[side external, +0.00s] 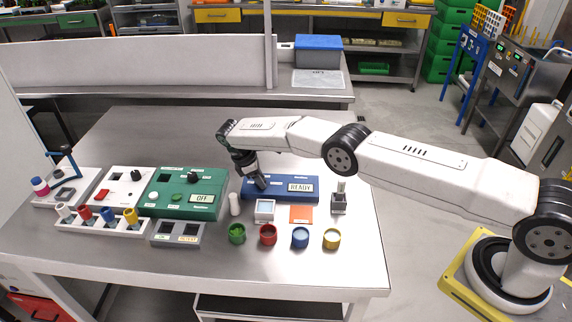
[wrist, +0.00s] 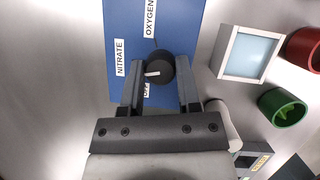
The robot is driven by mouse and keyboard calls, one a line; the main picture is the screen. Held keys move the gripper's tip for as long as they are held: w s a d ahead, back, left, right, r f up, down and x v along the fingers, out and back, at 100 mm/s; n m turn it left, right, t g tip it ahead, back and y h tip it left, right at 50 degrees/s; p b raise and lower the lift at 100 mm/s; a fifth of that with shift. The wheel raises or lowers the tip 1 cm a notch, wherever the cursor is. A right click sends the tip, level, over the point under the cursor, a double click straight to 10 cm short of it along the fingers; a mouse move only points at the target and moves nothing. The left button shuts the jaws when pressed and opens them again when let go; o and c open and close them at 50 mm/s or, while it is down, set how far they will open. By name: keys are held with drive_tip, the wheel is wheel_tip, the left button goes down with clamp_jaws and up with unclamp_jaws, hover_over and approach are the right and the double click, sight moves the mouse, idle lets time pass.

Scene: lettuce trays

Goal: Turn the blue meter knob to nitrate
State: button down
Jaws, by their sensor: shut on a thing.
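The blue meter (side external: 258,197) lies on the bench, and its display (side external: 300,188) reads READY. In the wrist view the blue panel (wrist: 178,22) carries the labels NITRATE (wrist: 121,57) at left, OXYGEN (wrist: 150,18) above and OFF (wrist: 146,89) below, partly hidden. The black knob (wrist: 160,64) sits between my gripper's fingers (wrist: 158,72). Its white pointer mark points left and slightly down, between OFF and NITRATE. My gripper (side external: 262,186) is shut on the knob, which it hides in the side view.
A green box (side external: 180,210) reading OFF stands left of the meter. A white-framed block (side external: 264,210), an orange square (side external: 301,214) and green, red, blue and yellow cups (side external: 268,235) sit in front. A white cylinder (side external: 235,204) stands close by. Bench space behind the meter is clear.

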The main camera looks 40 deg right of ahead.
drive_tip(key=shift+c, duration=1.6)
unclamp_jaws()
drive_tip(key=shift+v, duration=1.45)
wheel_tip(320, 180, up, 7)
